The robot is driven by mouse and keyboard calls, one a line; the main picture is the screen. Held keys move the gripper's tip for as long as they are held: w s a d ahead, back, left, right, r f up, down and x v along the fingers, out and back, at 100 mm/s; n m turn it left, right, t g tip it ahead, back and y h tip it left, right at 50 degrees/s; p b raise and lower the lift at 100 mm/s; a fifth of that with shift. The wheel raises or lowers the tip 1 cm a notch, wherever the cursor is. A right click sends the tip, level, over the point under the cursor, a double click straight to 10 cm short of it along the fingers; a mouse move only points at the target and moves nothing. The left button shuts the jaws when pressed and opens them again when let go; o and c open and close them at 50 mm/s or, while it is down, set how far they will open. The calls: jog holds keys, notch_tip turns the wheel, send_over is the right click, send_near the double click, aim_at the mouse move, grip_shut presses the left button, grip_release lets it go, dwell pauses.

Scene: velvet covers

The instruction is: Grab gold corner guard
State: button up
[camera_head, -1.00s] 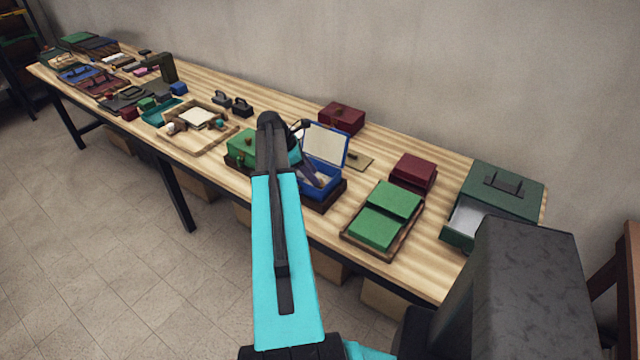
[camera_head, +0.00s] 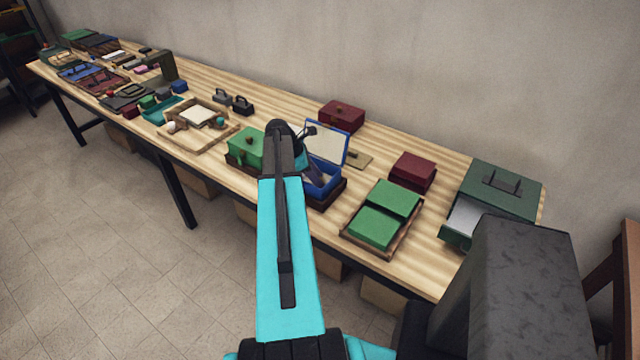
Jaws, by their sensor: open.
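My gripper (camera_head: 309,152) is open, above the open blue box (camera_head: 328,182), and partly hidden behind my own arm. The box stands in a dark tray with its pale-lined lid raised, and its inside is partly covered by the gripper. I cannot clearly make out a gold corner guard. A small flat tan-gold piece (camera_head: 358,161) lies on the table just behind and right of the blue box, apart from the gripper; I cannot tell what it is. Nothing shows held in the gripper.
A green box (camera_head: 245,147) stands left of my arm. Red boxes (camera_head: 341,116) (camera_head: 412,171) stand behind and to the right. A wooden tray (camera_head: 407,243) with green boxes and a large green case (camera_head: 497,186) are farther right. The wall runs behind the table.

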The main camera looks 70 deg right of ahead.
jog(key=c, duration=0.7)
jog(key=shift+r, duration=0.1)
jog(key=shift+r+b, duration=1.5)
jog(key=shift+r, duration=3.4)
